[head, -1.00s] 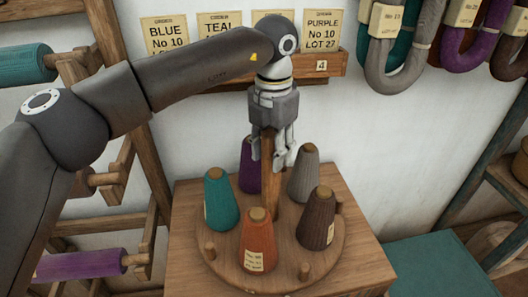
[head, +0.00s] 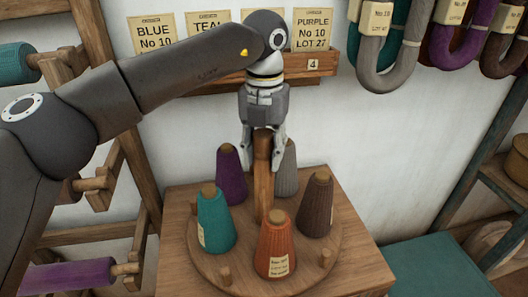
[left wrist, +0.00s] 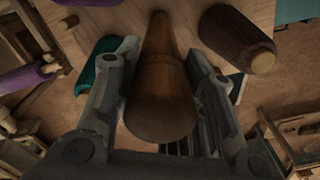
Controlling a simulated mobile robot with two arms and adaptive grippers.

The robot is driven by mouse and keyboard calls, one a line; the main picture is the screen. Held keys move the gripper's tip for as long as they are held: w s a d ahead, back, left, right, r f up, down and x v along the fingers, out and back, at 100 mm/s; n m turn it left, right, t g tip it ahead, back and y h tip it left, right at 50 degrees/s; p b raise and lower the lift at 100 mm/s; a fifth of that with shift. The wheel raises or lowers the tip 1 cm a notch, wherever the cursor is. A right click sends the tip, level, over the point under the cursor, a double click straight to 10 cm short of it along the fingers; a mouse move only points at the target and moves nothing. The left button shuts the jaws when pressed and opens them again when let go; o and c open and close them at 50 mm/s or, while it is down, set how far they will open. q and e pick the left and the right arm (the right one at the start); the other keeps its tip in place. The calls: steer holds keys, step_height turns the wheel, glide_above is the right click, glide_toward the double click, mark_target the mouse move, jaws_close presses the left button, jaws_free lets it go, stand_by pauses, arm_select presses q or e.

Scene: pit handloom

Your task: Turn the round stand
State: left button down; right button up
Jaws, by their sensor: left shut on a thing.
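The round stand (head: 243,262) is a wooden disc on a box-like wooden table, with an upright wooden post (head: 263,190) at its centre. Around the post stand a purple cone (head: 231,178), a teal cone (head: 215,222), an orange cone (head: 277,246), a brown cone (head: 316,208) and a grey cone (head: 287,170), partly hidden. My left gripper (head: 263,150) is shut on the upper post from above, one finger on each side. The left wrist view shows the post (left wrist: 160,95) between the fingers and the brown cone (left wrist: 236,38) close by. My right gripper is out of view.
A wall rack with yarn labels (head: 313,32) is behind the gripper. Yarn hanks (head: 390,50) hang at upper right. A spool rack (head: 122,170) stands left, a green surface (head: 435,268) lower right.

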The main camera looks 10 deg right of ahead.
arm_select(q)
steer(key=shift+r, duration=0.15)
stand_by(0.4)
steer(key=c, duration=0.9)
jaws_free()
step_height(320, 180, up, 12)
steer(key=shift+f, duration=0.1)
